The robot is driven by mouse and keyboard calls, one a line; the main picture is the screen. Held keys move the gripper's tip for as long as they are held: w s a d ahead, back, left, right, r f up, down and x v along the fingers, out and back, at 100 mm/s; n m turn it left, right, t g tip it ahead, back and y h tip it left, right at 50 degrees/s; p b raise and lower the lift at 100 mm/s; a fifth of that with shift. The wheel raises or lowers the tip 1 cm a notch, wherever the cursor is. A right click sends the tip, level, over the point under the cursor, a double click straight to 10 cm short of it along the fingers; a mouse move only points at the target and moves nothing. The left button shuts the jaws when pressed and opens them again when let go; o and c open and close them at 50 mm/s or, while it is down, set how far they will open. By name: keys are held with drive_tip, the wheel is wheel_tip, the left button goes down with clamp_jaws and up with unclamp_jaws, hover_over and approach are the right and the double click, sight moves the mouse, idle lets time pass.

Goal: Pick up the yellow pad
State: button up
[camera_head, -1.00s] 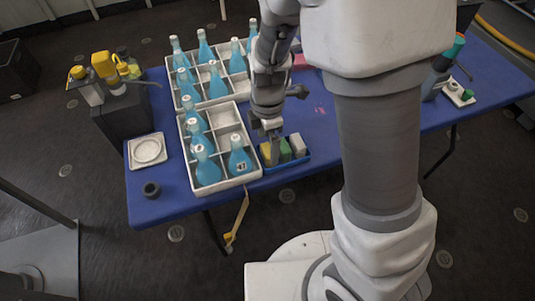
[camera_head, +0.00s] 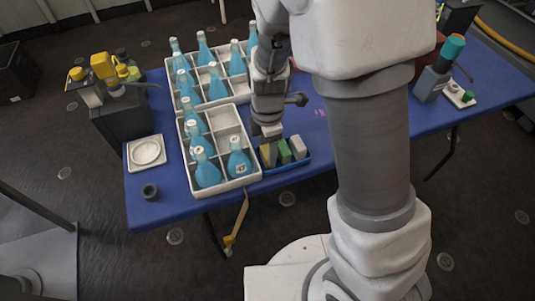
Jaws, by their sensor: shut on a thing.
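The yellow pad (camera_head: 265,156) stands at the left end of a small blue tray (camera_head: 291,170) near the front edge of the table. A green pad (camera_head: 284,151) and a white pad (camera_head: 298,147) stand to its right in the same tray. My gripper (camera_head: 270,146) points down over the left part of the tray, shut on the yellow pad. The fingers and arm cover part of the pad. The pad still appears to be within the tray.
White divided crates (camera_head: 248,180) with several blue bottles stand left of the tray. A white square dish (camera_head: 147,152) and a dark ring (camera_head: 150,191) lie farther left on the blue table (camera_head: 322,140). A grey bottle with a teal cap (camera_head: 439,68) stands at right.

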sight(267, 152)
drive_tip(key=shift+r, duration=0.1)
wheel_tip(267, 152, up, 5)
drive_tip(key=shift+f+p, duration=0.2)
drive_tip(key=shift+p, duration=0.7)
drive_tip(key=s+d+r, duration=0.1)
drive_tip(key=d+r, duration=0.2)
drive_tip(key=d, duration=0.2)
drive_tip(key=s+d+r+p, duration=0.1)
drive_tip(key=s+d+r, duration=0.1)
drive_tip(key=d, duration=0.4)
drive_tip(key=shift+d+r, duration=0.15)
drive_tip(key=shift+r, duration=0.45)
